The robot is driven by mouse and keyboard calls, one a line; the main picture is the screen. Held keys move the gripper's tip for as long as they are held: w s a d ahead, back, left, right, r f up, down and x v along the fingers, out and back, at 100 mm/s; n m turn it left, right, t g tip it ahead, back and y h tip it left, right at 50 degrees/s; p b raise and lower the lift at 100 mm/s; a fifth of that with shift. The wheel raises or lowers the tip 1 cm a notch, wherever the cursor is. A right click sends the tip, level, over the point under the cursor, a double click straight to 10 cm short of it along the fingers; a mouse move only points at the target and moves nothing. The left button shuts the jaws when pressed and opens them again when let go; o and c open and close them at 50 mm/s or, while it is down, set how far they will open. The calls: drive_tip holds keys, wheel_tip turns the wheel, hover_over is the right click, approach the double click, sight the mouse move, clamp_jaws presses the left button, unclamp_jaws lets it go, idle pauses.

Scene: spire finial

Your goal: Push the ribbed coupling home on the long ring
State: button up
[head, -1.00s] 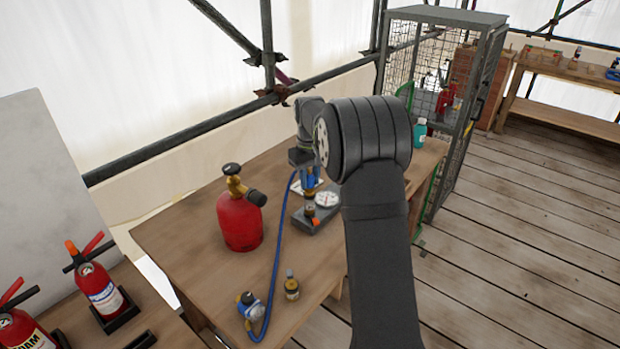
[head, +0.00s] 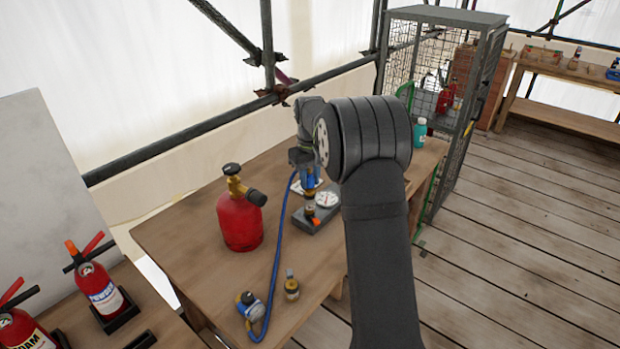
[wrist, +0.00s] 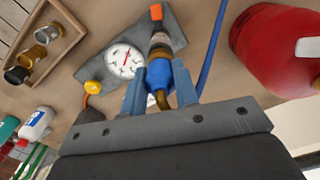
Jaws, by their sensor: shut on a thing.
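My gripper (wrist: 170,85) points down over the grey gauge block, its blue fingers shut on a blue coupling (wrist: 181,76) with a brass end showing between them. In the head view my gripper (head: 309,177) is partly hidden by my arm. Just beyond the coupling in the wrist view, in line with it, is a dark and brass fitting (wrist: 160,42) with an orange end (wrist: 156,12). The coupling looks close to or against this fitting; whether it is fully seated I cannot tell. Which part is the long ring is not clear.
The grey block (head: 322,224) carries a white dial gauge (head: 327,198). A blue hose (head: 278,255) runs to a blue regulator (head: 249,304) near a small brass fitting (head: 291,286). A red cylinder (head: 240,222) stands left. A wooden tray (wrist: 62,18) holds several fittings.

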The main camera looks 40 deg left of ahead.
drive_tip(key=shift+f, duration=0.6)
drive_tip(key=o, duration=1)
wheel_tip(320, 180, up, 17)
drive_tip(key=shift+r, duration=0.2)
drive_tip(key=shift+f, duration=0.1)
wheel_tip(320, 180, down, 17)
idle(0.8)
